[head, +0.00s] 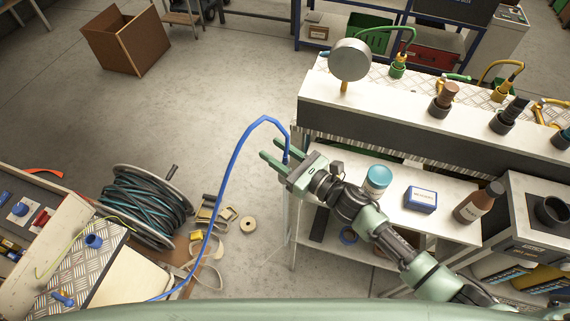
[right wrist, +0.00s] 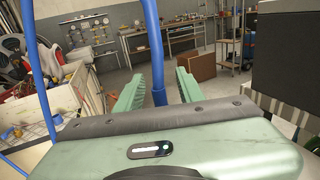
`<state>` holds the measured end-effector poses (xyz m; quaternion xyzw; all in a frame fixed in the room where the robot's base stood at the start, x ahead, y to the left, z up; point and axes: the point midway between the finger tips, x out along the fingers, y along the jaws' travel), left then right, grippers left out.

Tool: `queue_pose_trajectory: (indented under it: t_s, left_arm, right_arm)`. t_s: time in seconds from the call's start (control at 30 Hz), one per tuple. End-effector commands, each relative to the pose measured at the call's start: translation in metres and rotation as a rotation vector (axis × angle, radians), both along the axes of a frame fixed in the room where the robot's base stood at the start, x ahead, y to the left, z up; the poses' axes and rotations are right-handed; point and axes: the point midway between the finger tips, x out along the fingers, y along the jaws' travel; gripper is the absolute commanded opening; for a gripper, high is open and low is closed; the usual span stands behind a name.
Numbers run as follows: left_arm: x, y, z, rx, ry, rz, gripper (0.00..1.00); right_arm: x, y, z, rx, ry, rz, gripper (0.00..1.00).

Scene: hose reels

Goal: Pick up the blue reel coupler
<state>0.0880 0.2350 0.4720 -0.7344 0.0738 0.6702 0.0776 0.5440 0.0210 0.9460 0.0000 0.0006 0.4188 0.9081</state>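A blue hose rises from the lower left of the head view, arches over and comes down to its end, the blue reel coupler (head: 286,158). The coupler sits between the fingers of my right gripper (head: 268,148), close to the palm. In the right wrist view the coupler (right wrist: 159,97) stands upright between the green fingers (right wrist: 158,88), with the hose leading up from it. Its lower part is hidden behind the gripper body. The gripper holds the coupler in the air by the bench's left edge, fingers somewhat apart. My left gripper is out of view.
A white bench (head: 445,222) with a blue-lidded jar (head: 377,180), a blue box (head: 421,199) and a brown bottle (head: 479,202) lies under my right arm. A hose reel (head: 146,207) stands at left. A cardboard box (head: 125,39) is farther back. Open floor lies between.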

Motion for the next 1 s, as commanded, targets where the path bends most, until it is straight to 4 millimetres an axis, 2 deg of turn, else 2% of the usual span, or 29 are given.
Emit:
queue_pose_trajectory:
  t_s: [0.13,0.17,0.27,0.3,1.0]
  left_arm:
    - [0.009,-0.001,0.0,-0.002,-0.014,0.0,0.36]
    - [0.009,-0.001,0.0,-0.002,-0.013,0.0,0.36]
    - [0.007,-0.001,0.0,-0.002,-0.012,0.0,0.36]
    - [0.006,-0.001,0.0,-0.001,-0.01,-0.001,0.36]
    - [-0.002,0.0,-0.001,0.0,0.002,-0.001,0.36]
  right_arm:
    - [0.0,0.0,0.0,0.0,0.0,0.0,0.38]
    - [0.0,0.0,0.0,0.0,0.0,0.0,0.32]
    - [0.0,0.0,0.0,0.0,0.0,0.0,0.05]
    - [0.0,-0.001,0.0,0.0,0.0,0.0,0.0]
    - [0.0,-0.001,0.0,0.0,0.0,0.0,0.0]
